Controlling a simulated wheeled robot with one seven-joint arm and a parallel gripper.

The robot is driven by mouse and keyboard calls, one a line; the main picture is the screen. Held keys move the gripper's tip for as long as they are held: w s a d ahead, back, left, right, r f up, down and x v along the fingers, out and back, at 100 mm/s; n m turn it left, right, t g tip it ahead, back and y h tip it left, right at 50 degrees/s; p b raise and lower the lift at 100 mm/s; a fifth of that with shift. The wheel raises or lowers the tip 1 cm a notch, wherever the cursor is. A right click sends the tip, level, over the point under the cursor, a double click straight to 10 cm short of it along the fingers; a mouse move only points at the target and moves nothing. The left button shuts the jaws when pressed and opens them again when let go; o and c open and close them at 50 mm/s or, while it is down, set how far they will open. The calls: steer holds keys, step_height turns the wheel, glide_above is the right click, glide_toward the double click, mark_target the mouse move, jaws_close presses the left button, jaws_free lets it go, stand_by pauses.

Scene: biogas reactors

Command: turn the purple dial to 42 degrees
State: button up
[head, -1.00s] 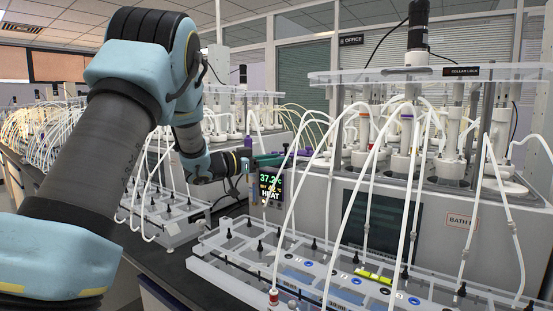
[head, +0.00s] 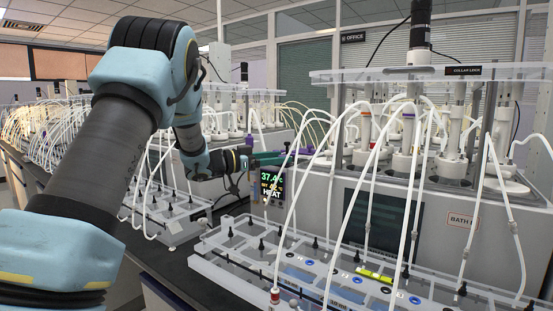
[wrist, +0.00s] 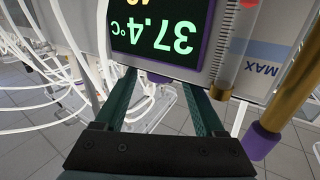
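The control display (head: 270,186) in the head view reads 37.4°C with HEAT below; the small set line looks like 42. It also shows upside down in the wrist view (wrist: 158,30), with a purple edge. My gripper (head: 277,158) is just above the display, its green fingers pointing right. In the wrist view my gripper (wrist: 165,85) has its fingers apart, with nothing visibly held between them. A small purple part (head: 303,152) shows at the fingertips in the head view; I cannot tell if it is the purple dial. The dial is not clearly seen in the wrist view.
A brass rod with a purple collar (wrist: 262,140) stands right of my fingers in the wrist view. The bath housing (head: 455,240) is at the right. White tubes run over a clear tray (head: 235,262) in front. Another tray (head: 165,220) lies at left.

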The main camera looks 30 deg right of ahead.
steer(key=shift+a, duration=0.1)
steer(key=a+b, duration=0.3)
steer(key=a, duration=0.7)
steer(key=shift+a, duration=0.3)
steer(key=shift+w, duration=0.15)
steer(key=w+a+n+t+y, duration=0.2)
steer(key=w+a+n+t, duration=0.25)
steer(key=t, duration=0.25)
steer(key=w+a+f+n+t+y, duration=0.1)
steer(key=a+f+n+t+y, duration=0.1)
steer(key=a+f+n+y, duration=0.45)
steer(key=w+a+f+n+t+y, duration=0.1)
steer(key=a+f+n+t+y, duration=0.2)
steer(key=a, duration=0.7)
steer(key=s+a+f+n+g+y, duration=0.1)
steer(key=s+a+f+g+y, duration=0.1)
steer(key=s, duration=0.7)
steer(key=s+a+f+n+g+y+p, duration=0.1)
steer(key=s+a+f+g, duration=0.3)
steer(key=s, duration=0.4)
steer(key=s+a+f+n+g+y, duration=0.1)
steer(key=s+a+f+g+y, duration=0.2)
steer(key=s, duration=0.6)
steer(key=shift+s+a+f+n+g, duration=0.3)
steer(key=shift+a+f+g, duration=0.3)
steer(key=shift+a, duration=0.3)
